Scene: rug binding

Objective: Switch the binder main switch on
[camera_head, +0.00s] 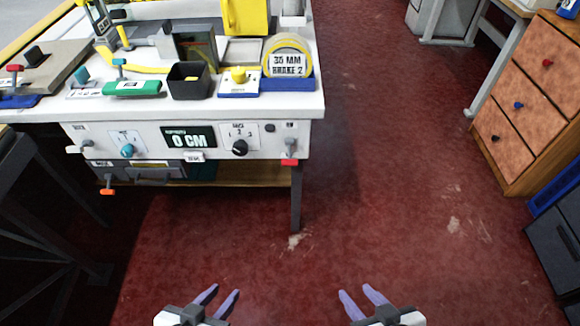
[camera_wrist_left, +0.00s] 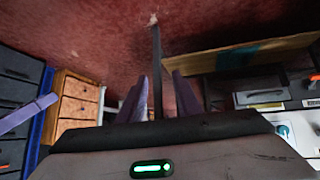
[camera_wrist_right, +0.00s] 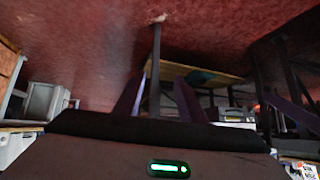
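The white binder bench stands at the upper left of the head view. Its front panel (camera_head: 215,138) carries a teal knob (camera_head: 127,150), a dark display reading 0 CM (camera_head: 188,138), a black dial marked 1 2 3 (camera_head: 240,148), a small dark button (camera_head: 270,128) and a red-tipped part (camera_head: 290,161) below a small label at the right end. Labels are too small to read, so I cannot tell which control is the main switch or its position. My left gripper (camera_head: 224,291) and right gripper (camera_head: 355,290) are open and empty, low in front of the bench, away from the panel.
On the bench top are a black bin (camera_head: 189,82), a tape roll (camera_head: 287,58) and a green tool (camera_head: 133,88). A wooden cabinet (camera_head: 530,105) stands right. The red floor (camera_head: 400,170) between is clear.

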